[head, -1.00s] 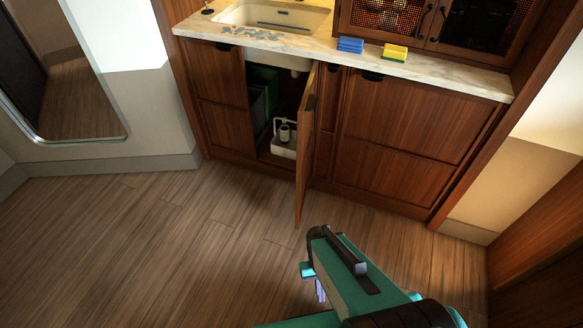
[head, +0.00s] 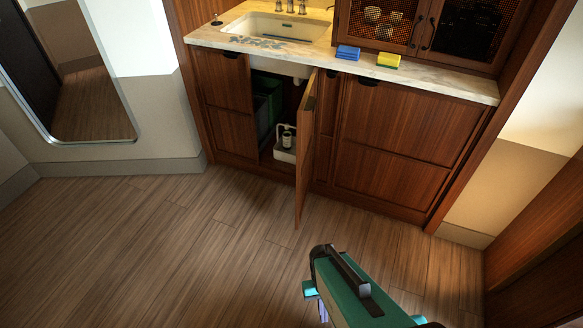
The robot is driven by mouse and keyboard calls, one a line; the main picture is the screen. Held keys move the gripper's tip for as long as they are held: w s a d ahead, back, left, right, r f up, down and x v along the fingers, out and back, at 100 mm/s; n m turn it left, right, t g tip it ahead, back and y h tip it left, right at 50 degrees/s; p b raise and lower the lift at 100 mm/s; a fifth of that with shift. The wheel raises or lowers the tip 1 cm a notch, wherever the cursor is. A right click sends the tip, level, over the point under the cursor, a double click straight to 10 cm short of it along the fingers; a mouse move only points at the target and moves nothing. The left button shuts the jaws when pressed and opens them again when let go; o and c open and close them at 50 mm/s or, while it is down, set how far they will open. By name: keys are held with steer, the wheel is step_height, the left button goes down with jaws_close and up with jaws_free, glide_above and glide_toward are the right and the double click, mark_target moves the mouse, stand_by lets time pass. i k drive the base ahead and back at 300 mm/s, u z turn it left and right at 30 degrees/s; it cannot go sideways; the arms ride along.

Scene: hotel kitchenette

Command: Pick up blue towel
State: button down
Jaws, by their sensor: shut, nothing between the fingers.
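A small folded blue towel (head: 348,52) lies flat on the pale marble counter (head: 430,79), right of the sink and left of a yellow and green item. My gripper (head: 322,311) is at the bottom of the head view, well below and nearer than the counter, far from the towel. It is shut and empty. Its fingers are only partly visible beneath my arm.
A cabinet door (head: 306,155) stands open into the room below the sink (head: 280,27), with a white caddy (head: 284,150) and dark green bins inside. A yellow and green sponge-like item (head: 388,60) lies beside the towel. The wooden floor at left is clear.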

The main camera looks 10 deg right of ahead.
mark_target(352, 53)
steer(key=z, duration=2.35)
steer(key=i, duration=1)
steer(key=u, duration=0.65)
